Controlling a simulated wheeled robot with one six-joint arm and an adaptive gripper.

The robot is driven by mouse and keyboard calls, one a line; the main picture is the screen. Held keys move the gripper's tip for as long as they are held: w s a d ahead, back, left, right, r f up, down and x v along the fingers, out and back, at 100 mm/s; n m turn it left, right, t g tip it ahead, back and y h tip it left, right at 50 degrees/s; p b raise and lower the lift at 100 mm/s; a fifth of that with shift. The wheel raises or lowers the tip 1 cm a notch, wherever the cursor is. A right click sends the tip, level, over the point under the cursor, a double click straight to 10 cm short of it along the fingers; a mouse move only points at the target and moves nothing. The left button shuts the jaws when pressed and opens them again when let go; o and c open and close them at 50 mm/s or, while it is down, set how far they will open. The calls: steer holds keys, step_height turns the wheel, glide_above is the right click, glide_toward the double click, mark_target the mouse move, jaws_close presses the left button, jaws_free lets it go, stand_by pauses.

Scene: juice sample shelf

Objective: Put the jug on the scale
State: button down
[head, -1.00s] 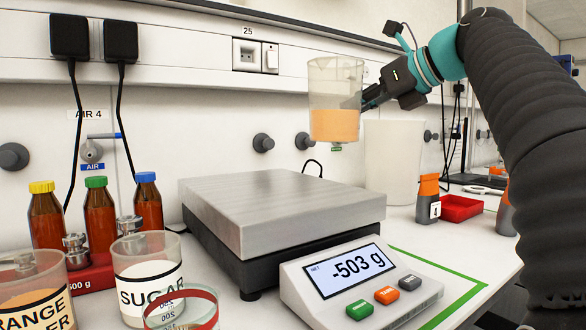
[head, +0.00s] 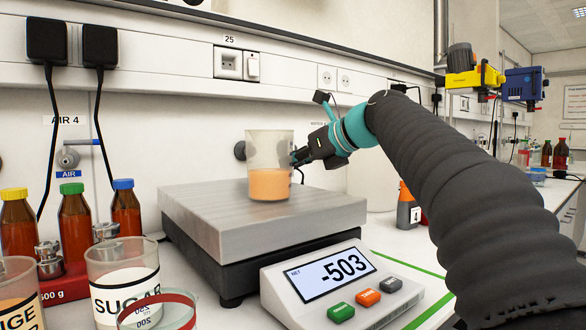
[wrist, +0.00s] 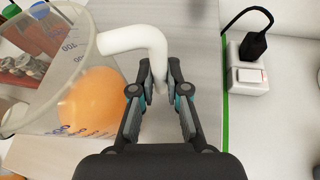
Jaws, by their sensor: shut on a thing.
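The jug (head: 270,165) is a clear beaker with orange liquid in its lower part. It is upright over the metal plate of the scale (head: 200,215), and I cannot tell whether its base touches the plate. The scale's display (head: 335,272) reads -503. My gripper (head: 298,157) is at the jug's right side. In the wrist view my gripper (wrist: 160,88) is shut on the jug's white handle (wrist: 135,38), with the jug's body (wrist: 85,90) to the left of the fingers.
Brown bottles (head: 75,225) with coloured caps, small metal weights (head: 48,260) and a sugar beaker (head: 122,280) stand left of the scale. An orange-capped bottle (head: 408,208) stands to the right. The wall is close behind.

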steer(key=shift+f, duration=0.2)
steer(key=c, duration=1.2)
jaws_free()
steer(key=shift+s+d+r, duration=0.1)
steer(key=shift+r, duration=0.1)
steer(key=p+v, duration=0.1)
steer(key=v, duration=1)
steer(key=shift+s+d, duration=0.25)
